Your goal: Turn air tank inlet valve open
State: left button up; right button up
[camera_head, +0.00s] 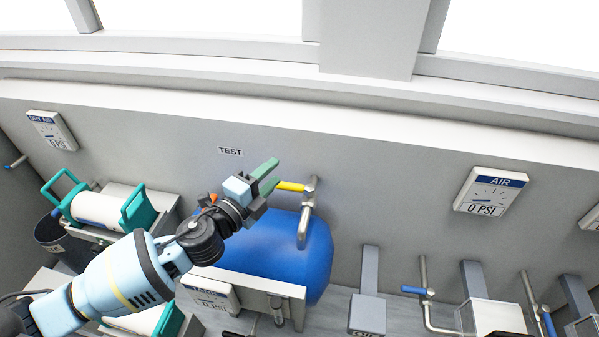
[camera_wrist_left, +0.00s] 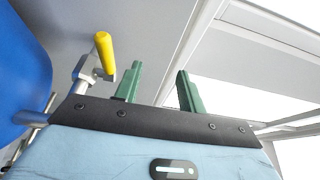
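The blue air tank (camera_head: 283,250) lies below the TEST label in the head view. A valve with a yellow lever (camera_head: 291,187) sits on the metal pipe (camera_head: 306,220) at the tank. The lever points left toward my left gripper (camera_head: 266,176), whose green fingers are apart and empty, close to the lever's free end. In the left wrist view the yellow lever (camera_wrist_left: 105,54) stands left of both fingers of my left gripper (camera_wrist_left: 159,88), outside the gap between them. I see no contact. The tank (camera_wrist_left: 22,70) also shows at the left edge. My right gripper is in neither view.
An AIR gauge (camera_head: 490,193) reading 0 PSI is on the wall at right. Blue-handled valves (camera_head: 415,291) and grey posts (camera_head: 369,275) stand at lower right. Teal-ended white cylinders (camera_head: 98,210) are at left.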

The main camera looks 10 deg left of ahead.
pick_arm(q)
jog(key=b, duration=0.4)
send_near(283, 189)
jog(key=x, duration=0.3)
jog(key=f+x, duration=0.1)
jog(key=x, duration=0.1)
jog(key=shift+w, duration=0.15)
jog(key=shift+w+d+r, duration=0.15)
jog(key=shift+w+r, duration=0.1)
jog(key=shift+w, duration=0.2)
jog(key=shift+w+d+r, duration=0.2)
jog(key=shift+w+r, duration=0.1)
jog(key=shift+w, duration=0.1)
jog(key=x, duration=0.4)
jog(key=shift+x, duration=0.9)
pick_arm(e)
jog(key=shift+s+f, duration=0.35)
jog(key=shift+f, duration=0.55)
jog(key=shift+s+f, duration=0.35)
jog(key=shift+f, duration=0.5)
pick_arm(q)
jog(key=shift+c, duration=0.4)
grip_shut()
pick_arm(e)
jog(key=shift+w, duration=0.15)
